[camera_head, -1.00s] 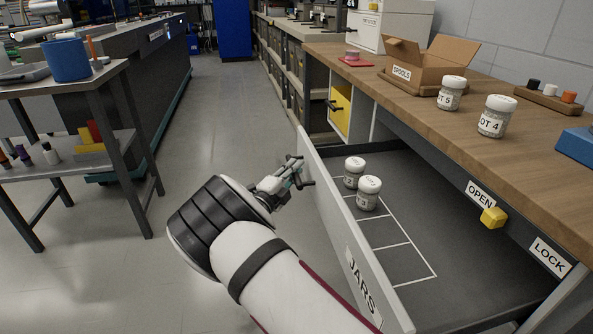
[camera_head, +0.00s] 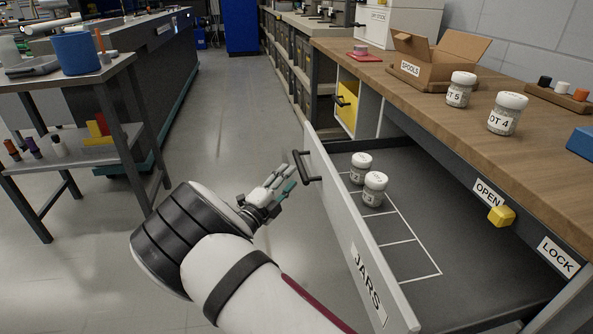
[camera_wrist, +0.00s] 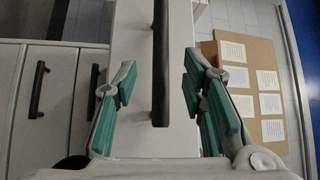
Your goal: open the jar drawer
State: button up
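The jar drawer (camera_head: 352,235), with a grey front marked JARS, stands pulled out from under the wooden bench. Its black bar handle (camera_head: 305,168) sits near the far end of the front. My gripper (camera_head: 286,179) is just left of the handle, apart from it in the head view. In the wrist view my gripper (camera_wrist: 160,98) is open, with teal pads on either side of the handle (camera_wrist: 160,65) and clear of it. Two white-lidded jars, a far one (camera_head: 361,168) and a nearer one (camera_head: 374,190), stand inside the drawer on white-outlined cells.
On the bench top (camera_head: 455,110) stand two jars, LOT 5 (camera_head: 460,90) and LOT 4 (camera_head: 506,115), and a cardboard SPOOLS box (camera_head: 432,62). A yellow latch knob (camera_head: 501,215) is between the OPEN and LOCK labels. The floor left of the drawer is clear.

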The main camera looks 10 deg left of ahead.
jog(key=shift+v, duration=2.55)
